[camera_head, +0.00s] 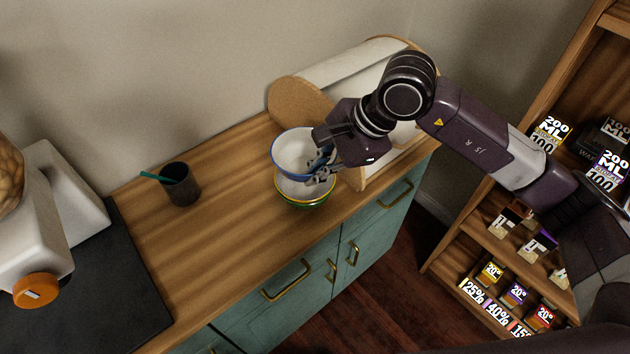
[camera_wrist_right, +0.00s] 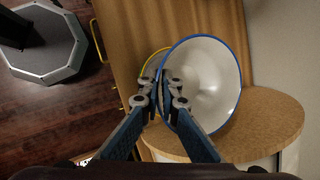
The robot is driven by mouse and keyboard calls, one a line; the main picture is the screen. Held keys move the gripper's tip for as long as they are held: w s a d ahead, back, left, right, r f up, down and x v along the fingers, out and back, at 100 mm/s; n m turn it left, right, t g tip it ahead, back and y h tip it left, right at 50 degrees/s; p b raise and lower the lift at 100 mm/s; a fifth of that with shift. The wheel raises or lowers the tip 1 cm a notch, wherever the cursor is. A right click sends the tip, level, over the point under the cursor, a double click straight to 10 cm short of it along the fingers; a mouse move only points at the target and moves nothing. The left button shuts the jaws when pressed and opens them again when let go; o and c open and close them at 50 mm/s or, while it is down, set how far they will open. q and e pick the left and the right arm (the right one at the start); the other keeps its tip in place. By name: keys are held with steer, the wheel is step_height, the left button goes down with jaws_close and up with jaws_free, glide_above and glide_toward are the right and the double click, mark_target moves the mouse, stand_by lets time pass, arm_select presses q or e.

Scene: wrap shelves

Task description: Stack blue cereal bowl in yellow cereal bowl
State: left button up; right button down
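The blue-rimmed cereal bowl (camera_head: 293,150) is white inside and is tilted in my right gripper (camera_head: 322,168), above the counter. The gripper's fingers pinch its near rim. In the right wrist view the blue bowl (camera_wrist_right: 212,78) opens toward the camera, with the fingers (camera_wrist_right: 166,92) closed over its left edge. The yellow-rimmed cereal bowl (camera_head: 300,190) sits just below it, partly covered by it, with green showing underneath. Its yellow rim (camera_wrist_right: 149,65) peeks out behind the blue bowl in the wrist view. Whether the two bowls touch cannot be told. My left gripper is out of view.
A wooden counter (camera_head: 220,235) over teal drawers carries the bowls. A bread box (camera_head: 330,80) with round wooden ends stands close behind them. A dark cup (camera_head: 181,186) with a teal stick and a white appliance (camera_head: 60,200) stand left. Stocked shelves (camera_head: 500,235) are at right.

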steer(key=shift+f, duration=0.55)
step_height(320, 180, down, 3)
steer(key=shift+p, duration=0.45)
arm_select(q)
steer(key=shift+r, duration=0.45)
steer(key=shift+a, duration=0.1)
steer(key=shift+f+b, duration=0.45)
steer(key=shift+b, duration=0.1)
arm_select(e)
steer(key=shift+f, duration=0.35)
steer(key=c, duration=2.6)
jaws_free()
steer(key=shift+f, duration=0.1)
steer(key=shift+c, duration=0.2)
steer(key=o, duration=0.5)
